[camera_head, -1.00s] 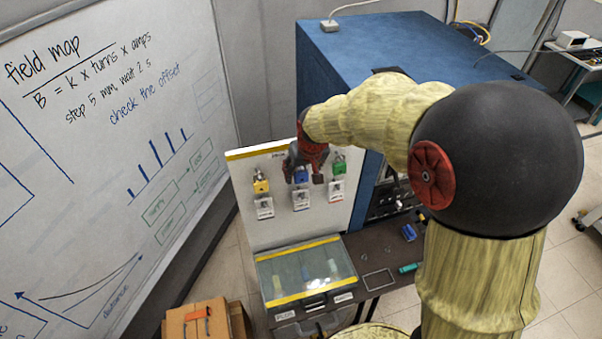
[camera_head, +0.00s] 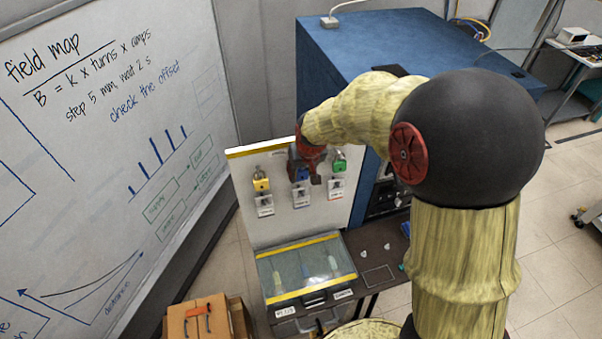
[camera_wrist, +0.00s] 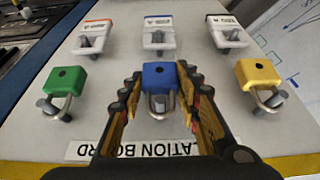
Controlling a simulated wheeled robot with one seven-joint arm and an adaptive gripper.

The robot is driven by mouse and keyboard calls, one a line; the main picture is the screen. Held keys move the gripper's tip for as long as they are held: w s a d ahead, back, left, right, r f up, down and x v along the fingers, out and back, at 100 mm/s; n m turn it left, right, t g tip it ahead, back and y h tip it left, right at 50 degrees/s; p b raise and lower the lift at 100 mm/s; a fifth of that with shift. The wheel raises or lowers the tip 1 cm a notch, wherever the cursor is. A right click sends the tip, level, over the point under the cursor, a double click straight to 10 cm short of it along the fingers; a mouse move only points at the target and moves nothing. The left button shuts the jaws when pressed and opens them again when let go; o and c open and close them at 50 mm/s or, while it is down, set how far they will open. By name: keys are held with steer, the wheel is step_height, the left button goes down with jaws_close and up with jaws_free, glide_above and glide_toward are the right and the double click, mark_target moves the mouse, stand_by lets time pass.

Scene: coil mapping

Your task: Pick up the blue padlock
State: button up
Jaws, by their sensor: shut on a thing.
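The blue padlock (camera_wrist: 158,77) hangs by its shackle on a peg of the white isolation board (camera_wrist: 112,122). My gripper (camera_wrist: 158,72) has a finger on each side of its blue body and is shut on it. In the head view the gripper (camera_head: 305,173) is at the middle of the board, and the blue padlock (camera_head: 300,174) is partly hidden behind the fingers. A green padlock (camera_wrist: 63,81) and a yellow padlock (camera_wrist: 257,73) hang on either side, apart from the fingers.
White tags, such as the middle one (camera_wrist: 159,33), hang in a row on the board. A clear-lidded box (camera_head: 292,266) stands before the board. A blue cabinet (camera_head: 400,45) is close behind on the right, and a whiteboard (camera_head: 110,160) is at the left.

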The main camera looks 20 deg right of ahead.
steer(key=c, duration=0.6)
steer(key=shift+r+b, duration=0.2)
steer(key=shift+b, duration=0.15)
